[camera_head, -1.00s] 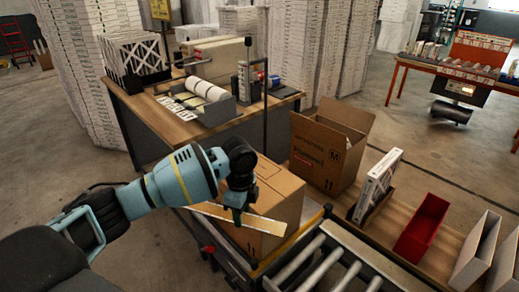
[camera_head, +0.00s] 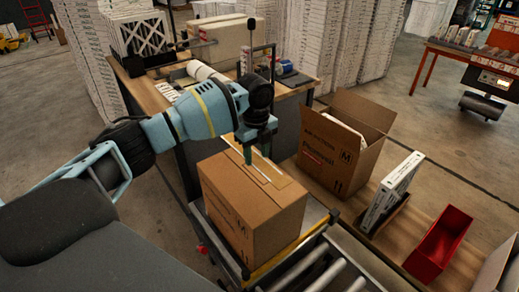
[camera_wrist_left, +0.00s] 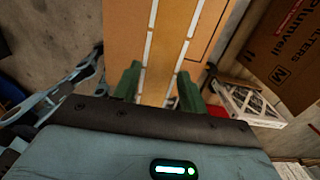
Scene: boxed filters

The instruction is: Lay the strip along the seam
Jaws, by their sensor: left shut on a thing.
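The closed brown carton (camera_head: 228,198) stands at the end of the roller conveyor, its top facing up. The strip (camera_head: 274,174), tan with pale edges, lies lengthwise over the carton top. My left gripper (camera_head: 250,158) is above the carton top with its fingers pointing down. In the left wrist view, the strip (camera_wrist_left: 168,45) runs between the two green fingers (camera_wrist_left: 158,88), which are shut on it. I cannot tell whether the strip touches the carton top. The seam is largely hidden under the strip. My right gripper is not in view.
An open carton (camera_head: 333,150) stands to the right, with a white boxed filter (camera_head: 392,188) and a red bin (camera_head: 438,243) beyond it. Conveyor rollers (camera_head: 335,272) are in front. A workbench (camera_head: 140,93) with label rolls is behind.

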